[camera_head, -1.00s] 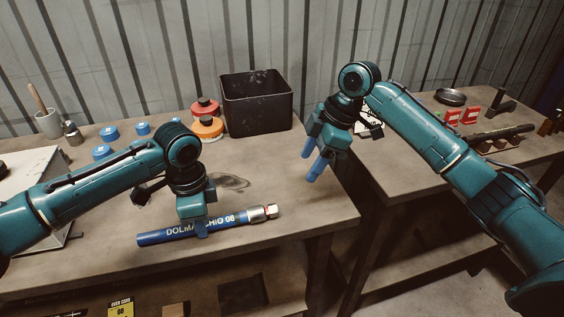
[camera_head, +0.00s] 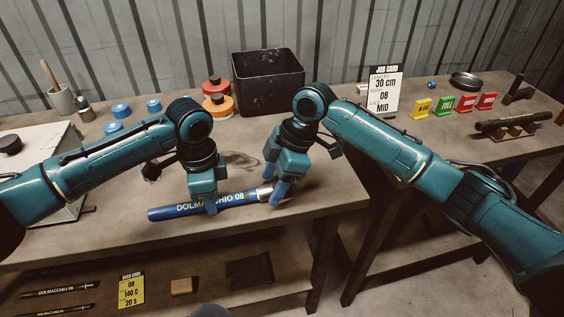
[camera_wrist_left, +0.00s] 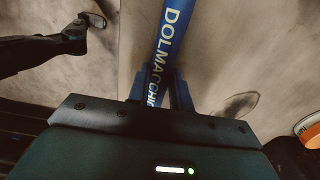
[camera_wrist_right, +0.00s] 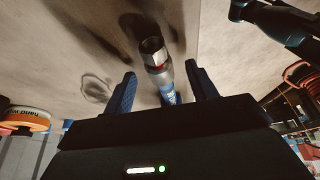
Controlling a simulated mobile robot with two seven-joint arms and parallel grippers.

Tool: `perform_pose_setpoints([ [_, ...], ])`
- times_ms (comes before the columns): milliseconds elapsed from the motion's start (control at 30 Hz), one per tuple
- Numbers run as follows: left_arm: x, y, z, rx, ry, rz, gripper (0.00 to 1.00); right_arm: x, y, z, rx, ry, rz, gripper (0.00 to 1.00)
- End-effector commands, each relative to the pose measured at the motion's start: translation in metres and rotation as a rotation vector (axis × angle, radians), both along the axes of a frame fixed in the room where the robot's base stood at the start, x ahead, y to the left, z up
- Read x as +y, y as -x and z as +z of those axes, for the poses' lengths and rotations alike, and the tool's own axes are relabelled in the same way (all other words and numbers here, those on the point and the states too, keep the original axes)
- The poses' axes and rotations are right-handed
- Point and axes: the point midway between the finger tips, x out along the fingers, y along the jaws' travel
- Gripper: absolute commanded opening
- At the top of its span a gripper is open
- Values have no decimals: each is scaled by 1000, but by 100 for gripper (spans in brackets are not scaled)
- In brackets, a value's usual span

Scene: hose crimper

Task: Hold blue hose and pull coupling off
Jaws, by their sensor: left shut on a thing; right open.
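The blue hose (camera_head: 178,211), lettered "DOLMACCHIO 08", lies along the front of the workbench. My left gripper (camera_head: 211,206) is shut on the hose near its middle; in the left wrist view the blue fingers (camera_wrist_left: 165,98) clasp the lettered hose (camera_wrist_left: 176,25). The silver coupling (camera_head: 265,193) is on the hose's right end. My right gripper (camera_head: 279,194) is over that end, open. In the right wrist view its fingers (camera_wrist_right: 160,92) stand apart on either side of the hose end, with the metal coupling (camera_wrist_right: 153,51) between them, apart from both.
A black bin (camera_head: 268,82) stands behind the grippers, beside red and orange containers (camera_head: 217,105). Blue caps (camera_head: 121,111) sit at left. A job card (camera_head: 384,91) and coloured blocks (camera_head: 443,104) are on the right-hand bench. Bare benchtop lies right of the coupling.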

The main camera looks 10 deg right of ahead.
Motion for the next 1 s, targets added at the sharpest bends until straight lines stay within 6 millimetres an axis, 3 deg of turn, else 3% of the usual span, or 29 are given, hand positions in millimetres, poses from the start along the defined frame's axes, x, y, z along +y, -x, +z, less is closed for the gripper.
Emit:
perform_pose_setpoints([
  [200,0,0,0,-1,1,0,0,7,0,-16,1,-1,0,57],
  [500,0,0,0,-1,1,0,0,7,0,-17,0,-1,1,57],
  [1000,0,0,0,-1,1,0,0,7,0,-17,0,-1,1,16],
])
